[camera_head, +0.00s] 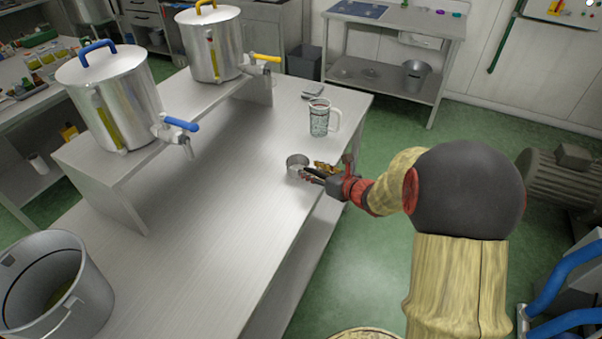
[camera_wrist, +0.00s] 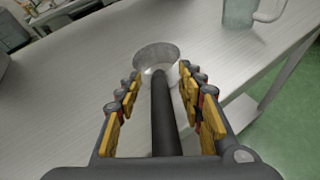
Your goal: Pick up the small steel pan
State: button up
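The small steel pan (camera_head: 296,163) stands upright on the steel table (camera_head: 215,215), near its right edge. In the wrist view the pan's round bowl (camera_wrist: 157,54) is just beyond my fingertips, and its dark handle (camera_wrist: 164,115) runs back toward me between my fingers. My gripper (camera_head: 318,172) reaches in from the right, at the handle side of the pan. In the wrist view my gripper (camera_wrist: 160,85) is open, with a gap on each side of the handle. The far end of the handle is hidden by my gripper's body.
A clear measuring jug (camera_head: 319,118) stands behind the pan on the table. Two steel tanks with taps, one with a blue handle (camera_head: 108,98) and one with a yellow handle (camera_head: 213,45), stand on a raised shelf. A bucket (camera_head: 55,285) is at front left. The table's middle is clear.

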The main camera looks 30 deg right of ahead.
jog(key=shift+c, duration=0.5)
grip_shut()
jog(key=shift+r, duration=0.1)
